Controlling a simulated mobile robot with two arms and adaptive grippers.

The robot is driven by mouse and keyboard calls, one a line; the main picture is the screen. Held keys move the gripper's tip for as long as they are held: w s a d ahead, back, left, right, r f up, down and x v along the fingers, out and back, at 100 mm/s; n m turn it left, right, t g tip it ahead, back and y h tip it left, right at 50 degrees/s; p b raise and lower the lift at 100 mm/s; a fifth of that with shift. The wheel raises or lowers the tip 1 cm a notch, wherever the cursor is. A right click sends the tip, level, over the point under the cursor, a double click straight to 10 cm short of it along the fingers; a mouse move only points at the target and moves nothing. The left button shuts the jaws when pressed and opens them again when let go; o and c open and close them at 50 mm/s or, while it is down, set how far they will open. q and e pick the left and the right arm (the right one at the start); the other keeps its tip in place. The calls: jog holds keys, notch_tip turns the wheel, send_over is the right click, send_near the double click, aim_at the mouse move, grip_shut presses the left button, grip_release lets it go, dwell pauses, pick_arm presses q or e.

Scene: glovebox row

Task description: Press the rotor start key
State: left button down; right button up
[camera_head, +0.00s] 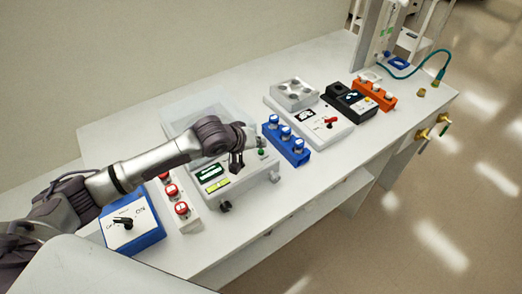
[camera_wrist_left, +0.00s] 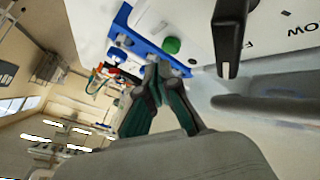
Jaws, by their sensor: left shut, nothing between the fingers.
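The rotor start key looks to be the round green button (camera_head: 262,152) on the front right of a white bench device (camera_head: 262,176) with a green display. The green button also shows in the wrist view (camera_wrist_left: 171,45), just beyond the fingertips. My left gripper (camera_head: 261,142) is over the right end of the device, close to the green button. Its teal fingers meet at the tips in the wrist view (camera_wrist_left: 157,68), with nothing between them. I cannot tell whether they touch the button. My right gripper is not in view.
A black lever knob (camera_head: 237,163) stands left of the button. A blue rack of capped vials (camera_head: 286,145) stands close on the right. Left are a rack with red caps (camera_head: 174,196) and a blue switch box (camera_head: 130,222). The bench front edge is clear.

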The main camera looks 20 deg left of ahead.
pick_arm(q)
jog(key=shift+f, duration=0.1)
dwell(0.3)
jog(key=shift+f, duration=0.3)
